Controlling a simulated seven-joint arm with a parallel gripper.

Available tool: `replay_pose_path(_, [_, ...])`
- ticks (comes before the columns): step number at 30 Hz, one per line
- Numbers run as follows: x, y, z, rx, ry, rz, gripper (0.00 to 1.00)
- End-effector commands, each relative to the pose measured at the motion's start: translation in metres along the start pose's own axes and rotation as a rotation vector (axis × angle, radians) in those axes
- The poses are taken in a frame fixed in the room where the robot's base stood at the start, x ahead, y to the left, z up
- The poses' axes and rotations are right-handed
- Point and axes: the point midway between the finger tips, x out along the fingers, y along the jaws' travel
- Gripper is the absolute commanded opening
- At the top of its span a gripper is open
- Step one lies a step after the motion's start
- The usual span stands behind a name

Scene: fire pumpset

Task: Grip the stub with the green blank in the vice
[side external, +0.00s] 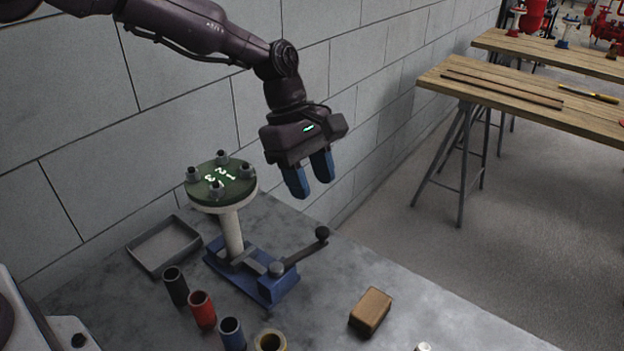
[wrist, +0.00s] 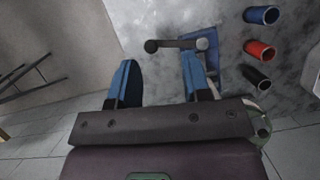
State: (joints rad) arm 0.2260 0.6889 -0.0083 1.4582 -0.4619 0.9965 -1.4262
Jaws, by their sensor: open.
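The stub is a white pipe (side external: 231,232) standing upright at the blue vice (side external: 274,288); whether the jaws clamp it is unclear. On its top sits the round green blank (side external: 221,186), marked 1, 2, 3 and carrying several dark bolts. The vice's dark handle (side external: 300,254) points up and right; it also shows in the wrist view (wrist: 174,45). My gripper (side external: 311,188) is open and empty, its blue fingers pointing down, right of the green blank and apart from it. In the wrist view a green edge (wrist: 263,127) shows at lower right, mostly hidden by my gripper.
A black sleeve (side external: 175,286), a red one (side external: 202,309), a blue one (side external: 231,334) and a brass ring (side external: 270,341) stand along the front. A grey tray (side external: 163,245) lies by the block wall. A tan block (side external: 371,311) sits right. The bench between block and vice is clear.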

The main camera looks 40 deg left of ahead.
Motion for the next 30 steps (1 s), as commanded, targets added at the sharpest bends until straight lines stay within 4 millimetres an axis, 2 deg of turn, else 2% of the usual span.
replay_pose_path(1, [-0.003,0.004,-0.011,-0.006,0.009,0.004,0.32])
replay_pose_path(5, [-0.021,0.021,-0.067,-0.016,0.057,0.007,0.02])
replay_pose_path(7, [-0.027,0.025,-0.088,-0.014,0.076,0.002,0.00])
replay_pose_path(9, [-0.027,0.025,-0.096,-0.012,0.083,-0.002,0.00])
replay_pose_path(14, [-0.009,0.025,-0.097,-0.010,0.083,-0.005,0.00])
replay_pose_path(26, [0.075,0.024,-0.103,-0.011,0.083,-0.005,0.00])
replay_pose_path(27, [0.076,0.025,-0.094,-0.006,0.082,-0.002,0.00])
replay_pose_path(30, [0.083,0.025,-0.082,-0.007,0.083,-0.001,0.00])
